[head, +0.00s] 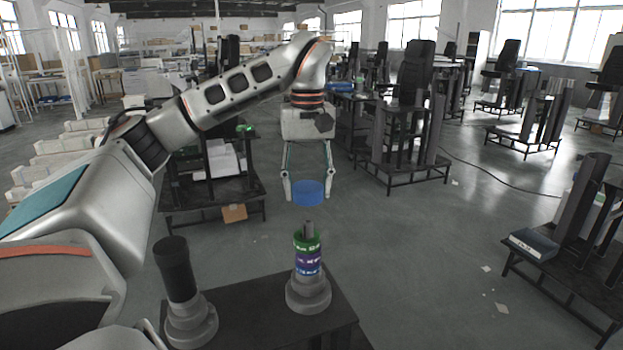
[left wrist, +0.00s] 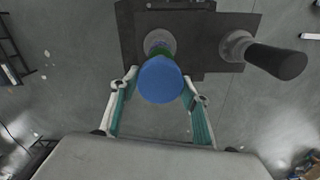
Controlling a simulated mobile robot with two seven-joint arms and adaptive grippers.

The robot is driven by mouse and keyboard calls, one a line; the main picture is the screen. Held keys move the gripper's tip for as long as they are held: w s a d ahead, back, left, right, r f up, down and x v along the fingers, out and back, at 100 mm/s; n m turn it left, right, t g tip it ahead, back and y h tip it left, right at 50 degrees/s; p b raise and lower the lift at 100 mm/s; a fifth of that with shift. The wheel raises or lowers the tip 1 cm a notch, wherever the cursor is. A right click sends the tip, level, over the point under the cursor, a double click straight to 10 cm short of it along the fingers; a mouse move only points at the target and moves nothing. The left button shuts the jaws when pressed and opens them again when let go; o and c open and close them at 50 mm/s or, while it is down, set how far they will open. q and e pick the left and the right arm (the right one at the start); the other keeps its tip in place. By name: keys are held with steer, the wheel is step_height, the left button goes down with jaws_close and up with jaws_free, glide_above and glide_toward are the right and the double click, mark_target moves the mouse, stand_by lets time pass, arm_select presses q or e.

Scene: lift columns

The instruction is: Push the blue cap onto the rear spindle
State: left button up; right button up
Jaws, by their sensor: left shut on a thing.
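The blue cap (head: 308,192) is held between the fingertips of my left gripper (head: 307,187), which is shut on it. In the left wrist view the cap (left wrist: 160,80) sits between the fingers and hides part of what is below. The cap is in the air above a grey spindle (head: 308,229), with a visible gap in the head view. This spindle rises from green, purple and blue printed bands on a round grey base (head: 308,295). Another column with a black upper part (head: 176,270) stands to the left on its own grey base. My right gripper is not in view.
Both columns stand on a dark table (head: 250,312). A dark stand with white items (head: 215,160) is behind on the left. Several more dark workstations (head: 405,130) stand further back and right.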

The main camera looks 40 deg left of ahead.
mark_target(308, 222)
arm_select(q)
steer(key=shift+f, duration=2.25)
steer(key=shift+f, duration=0.35)
steer(key=shift+f, duration=0.35)
steer(key=shift+f, duration=0.8)
